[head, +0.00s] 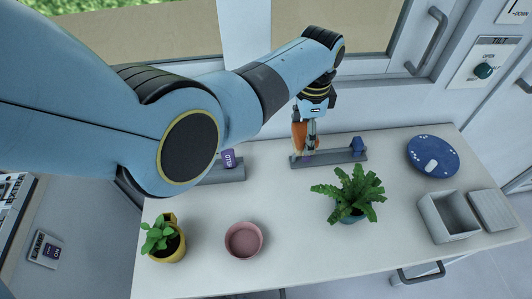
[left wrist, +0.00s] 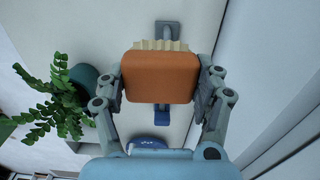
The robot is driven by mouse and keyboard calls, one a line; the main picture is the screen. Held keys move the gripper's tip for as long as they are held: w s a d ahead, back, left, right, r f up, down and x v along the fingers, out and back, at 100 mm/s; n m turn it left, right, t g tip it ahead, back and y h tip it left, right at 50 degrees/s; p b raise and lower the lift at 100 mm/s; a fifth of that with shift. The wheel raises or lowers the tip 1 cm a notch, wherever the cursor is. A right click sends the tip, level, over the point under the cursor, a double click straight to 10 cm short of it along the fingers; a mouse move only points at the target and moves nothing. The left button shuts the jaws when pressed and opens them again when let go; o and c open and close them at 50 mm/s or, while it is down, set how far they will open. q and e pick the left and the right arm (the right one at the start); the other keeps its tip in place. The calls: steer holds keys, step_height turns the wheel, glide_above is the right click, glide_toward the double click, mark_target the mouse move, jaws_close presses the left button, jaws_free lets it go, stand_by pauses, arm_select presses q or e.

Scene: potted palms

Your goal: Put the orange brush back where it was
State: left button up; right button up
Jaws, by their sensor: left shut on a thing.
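The orange brush (head: 298,137) is held in my left gripper (head: 309,138) over the left part of a grey rack (head: 335,160) at the back of the table. In the left wrist view, the brush (left wrist: 160,77) is a rounded orange block with cream bristles along its far edge. The fingers close on its two sides. The grey rack (left wrist: 168,31) shows behind the brush and is partly hidden by it. A small blue piece (head: 358,145) stands at the rack's right end. I cannot tell whether the brush touches the rack. My right gripper is not in view.
A fern (head: 348,190) stands in front of the rack. A second grey rack (head: 232,174) with a purple tag is to the left. A pink bowl (head: 244,240), yellow pot (head: 170,250), blue plate (head: 434,155) and grey box (head: 447,215) stand around. The table's front middle is clear.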

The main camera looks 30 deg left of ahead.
arm_select(q)
steer(key=s+a+f, duration=0.1)
steer(key=a, duration=0.1)
steer(key=s+a+f+b, duration=0.1)
steer(key=s+a+f, duration=0.2)
steer(key=a+f, duration=0.1)
steer(key=shift+s+a, duration=0.15)
steer(key=shift+a, duration=0.2)
steer(key=shift+s+a+f+b, duration=0.2)
steer(key=shift+s+a+b, duration=0.1)
steer(key=shift+a, duration=0.1)
steer(key=shift+f+b, duration=0.25)
steer(key=shift+b, duration=0.05)
step_height(320, 180, down, 4)
steer(key=b, duration=0.4)
steer(key=shift+r, duration=0.35)
steer(key=shift+f, duration=0.1)
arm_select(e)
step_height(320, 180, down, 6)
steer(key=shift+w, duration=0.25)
arm_select(q)
steer(key=o, duration=1.2)
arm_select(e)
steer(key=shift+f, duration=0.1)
